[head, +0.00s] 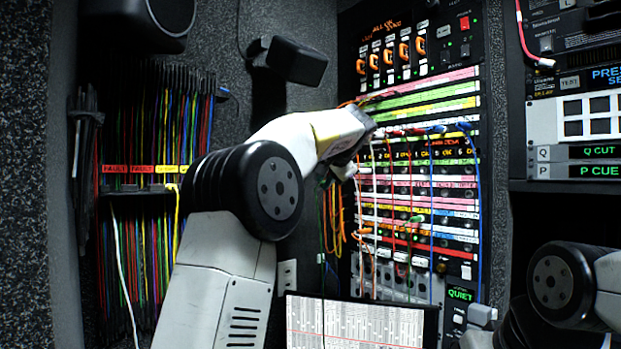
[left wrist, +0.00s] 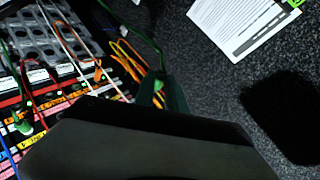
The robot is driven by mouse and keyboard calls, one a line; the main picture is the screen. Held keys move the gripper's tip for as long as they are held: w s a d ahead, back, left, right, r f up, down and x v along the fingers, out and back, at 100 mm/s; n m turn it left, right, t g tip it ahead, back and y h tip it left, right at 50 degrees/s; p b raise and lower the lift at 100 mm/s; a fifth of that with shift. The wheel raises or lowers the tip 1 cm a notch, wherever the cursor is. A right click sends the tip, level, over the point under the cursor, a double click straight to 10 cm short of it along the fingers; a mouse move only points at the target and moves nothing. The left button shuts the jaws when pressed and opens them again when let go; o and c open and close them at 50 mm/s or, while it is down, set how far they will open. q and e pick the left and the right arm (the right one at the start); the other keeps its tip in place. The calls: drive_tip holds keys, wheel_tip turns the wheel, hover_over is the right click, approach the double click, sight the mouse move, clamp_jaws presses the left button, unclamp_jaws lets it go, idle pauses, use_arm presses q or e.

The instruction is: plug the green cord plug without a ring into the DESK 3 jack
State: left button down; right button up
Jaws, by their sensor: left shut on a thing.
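My left gripper (head: 345,170) is in front of the upper left part of the patch panel (head: 468,182). The DESK 3 label is too small to read.
Red, blue, white and orange cords (head: 480,200) hang across the panel front. A sheet or screen of printed rows (head: 360,322) stands below. Coloured cords hang on a rack (head: 150,190) at left. A dark speaker (head: 295,62) juts from the wall above my left arm.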

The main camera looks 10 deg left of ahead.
use_arm(q)
drive_tip(key=d+f+m+t+h, duration=0.3)
drive_tip(key=d+m, duration=0.5)
drive_tip(key=d, duration=0.6)
drive_tip(key=shift+s+t+h, duration=0.25)
drive_tip(key=shift+t+h, duration=0.35)
drive_tip(key=shift+w+d+f, duration=0.1)
drive_tip(key=shift+w+d, duration=1.85)
drive_tip(key=shift+w, duration=0.2)
drive_tip(key=shift+w+d, duration=1.4)
drive_tip(key=shift+w, duration=0.15)
drive_tip(key=c, duration=1.3)
unclamp_jaws()
drive_tip(key=v, duration=0.7)
drive_tip(key=shift+s, duration=0.4)
